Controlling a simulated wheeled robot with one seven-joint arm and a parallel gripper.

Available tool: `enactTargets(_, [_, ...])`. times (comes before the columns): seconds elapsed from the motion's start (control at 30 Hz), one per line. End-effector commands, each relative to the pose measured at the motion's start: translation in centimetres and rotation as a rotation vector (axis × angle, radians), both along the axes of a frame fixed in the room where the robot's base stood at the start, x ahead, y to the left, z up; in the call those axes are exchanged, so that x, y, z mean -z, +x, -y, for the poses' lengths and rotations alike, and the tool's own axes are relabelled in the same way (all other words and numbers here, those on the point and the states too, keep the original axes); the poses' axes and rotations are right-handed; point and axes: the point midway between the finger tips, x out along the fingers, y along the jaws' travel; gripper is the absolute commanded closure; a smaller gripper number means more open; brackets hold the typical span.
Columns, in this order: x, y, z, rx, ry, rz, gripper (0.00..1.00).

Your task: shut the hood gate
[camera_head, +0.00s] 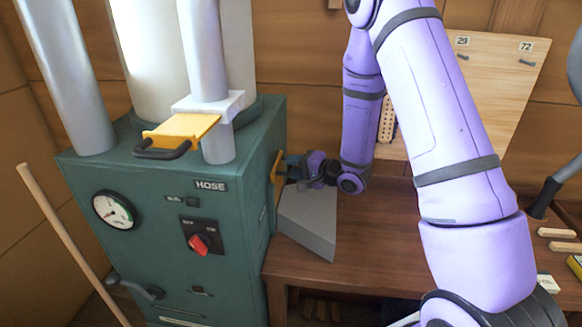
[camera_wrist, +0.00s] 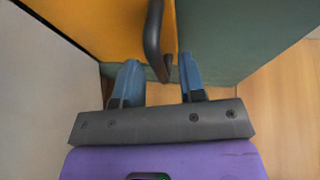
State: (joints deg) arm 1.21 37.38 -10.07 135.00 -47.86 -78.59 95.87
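A yellow gate plate (camera_head: 278,172) sticks out at the right side of the green cabinet, just above a grey sloped hood (camera_head: 310,218). I take this plate as the hood gate; no label on it is readable. In the wrist view the yellow plate (camera_wrist: 95,30) has a black bar handle (camera_wrist: 153,38). My gripper (camera_head: 294,170) is at this plate, pointing left. In the wrist view my gripper (camera_wrist: 160,78) is open, its two blue fingers on either side of the handle's near end, with gaps visible. How deep the handle sits between the fingers is unclear.
The green cabinet (camera_head: 150,200) carries a gauge, a red knob and a HOSE label. Another yellow plate with a black handle (camera_head: 180,130) sits in a pipe on top. A wooden bench (camera_head: 360,245) and a pegboard (camera_head: 495,90) are to the right. A wooden pole (camera_head: 70,240) leans left.

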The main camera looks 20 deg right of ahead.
Motion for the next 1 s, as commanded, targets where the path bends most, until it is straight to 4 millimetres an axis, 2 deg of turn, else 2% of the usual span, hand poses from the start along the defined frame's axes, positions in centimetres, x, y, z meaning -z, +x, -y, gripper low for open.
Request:
enactTargets(0.2, [0.2, 0.9, -0.8, -0.001, -0.001, 0.000, 0.63])
enactTargets(0.47, [0.2, 1.0, -0.8, 0.000, 0.000, 0.000, 0.63])
enactTargets(0.6, [0.2, 1.0, -0.8, 0.000, 0.000, 0.000, 0.95])
enactTargets(0.63, [0.2, 1.0, -0.8, 0.000, 0.000, 0.000, 1.00])
enactTargets(0.87, [0.4, 1.0, -0.8, 0.000, 0.000, 0.000, 1.00])
enactTargets(1.0, [1.4, 1.0, -0.7, 0.001, 0.000, -0.003, 1.00])
